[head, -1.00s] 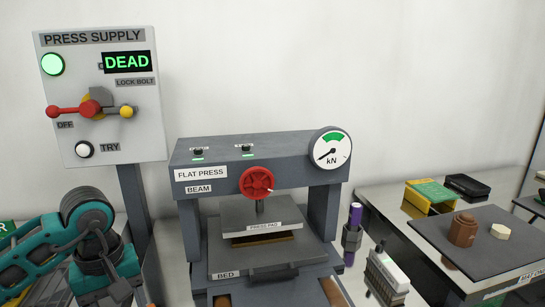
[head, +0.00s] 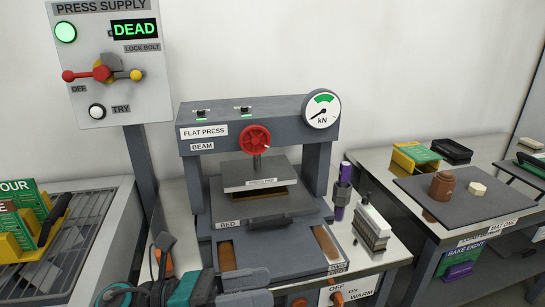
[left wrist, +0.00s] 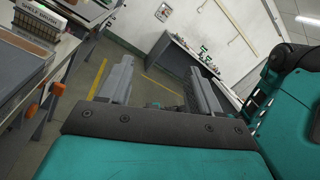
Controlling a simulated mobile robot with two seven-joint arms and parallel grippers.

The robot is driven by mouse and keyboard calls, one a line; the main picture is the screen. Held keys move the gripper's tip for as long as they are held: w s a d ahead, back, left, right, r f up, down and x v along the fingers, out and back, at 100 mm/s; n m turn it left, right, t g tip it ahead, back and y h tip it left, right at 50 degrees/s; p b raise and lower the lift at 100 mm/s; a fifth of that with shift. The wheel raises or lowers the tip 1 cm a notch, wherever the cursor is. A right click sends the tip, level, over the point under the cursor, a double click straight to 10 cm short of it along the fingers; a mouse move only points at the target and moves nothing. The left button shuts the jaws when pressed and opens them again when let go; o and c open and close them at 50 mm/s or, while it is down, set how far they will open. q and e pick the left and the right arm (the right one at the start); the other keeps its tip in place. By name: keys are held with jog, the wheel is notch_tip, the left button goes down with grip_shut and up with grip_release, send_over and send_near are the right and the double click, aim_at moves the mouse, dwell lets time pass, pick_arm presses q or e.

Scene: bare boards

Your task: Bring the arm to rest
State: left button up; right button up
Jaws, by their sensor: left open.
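My left gripper (head: 255,288) is low at the bottom edge of the head view, in front of the flat press, with its two grey fingers apart. In the left wrist view its fingers (left wrist: 160,82) stand wide apart with nothing between them. Beyond them are floor and a distant bench. Most of my left arm is cut off by the bottom edge of the head view. My right gripper is in neither view.
The flat press (head: 255,107) stands close ahead on its bench. The press supply panel (head: 105,70) reads DEAD. A wire rack (head: 70,240) is at left, and a side table with a dark mat (head: 470,211) at right. Floor (left wrist: 130,65) shows clear.

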pick_arm(q)
jog(key=w+a+f+n+t+y, duration=0.2)
jog(key=a+f+n+t+y, duration=0.4)
jog(key=n, duration=1)
jog(key=w+a+f+n+t+y, duration=0.2)
jog(key=a+f+n+t+y, duration=0.35)
jog(key=n, duration=1.05)
jog(key=s+a+f+n+g+y, duration=0.3)
jog(key=s+f+n+y, duration=0.2)
jog(key=s+f+n, duration=0.5)
notch_tip(320, 180, down, 4)
jog(key=shift+s+r+n+p, duration=0.2)
jog(key=shift+s+n+p, duration=0.1)
jog(key=shift+n, duration=0.9)
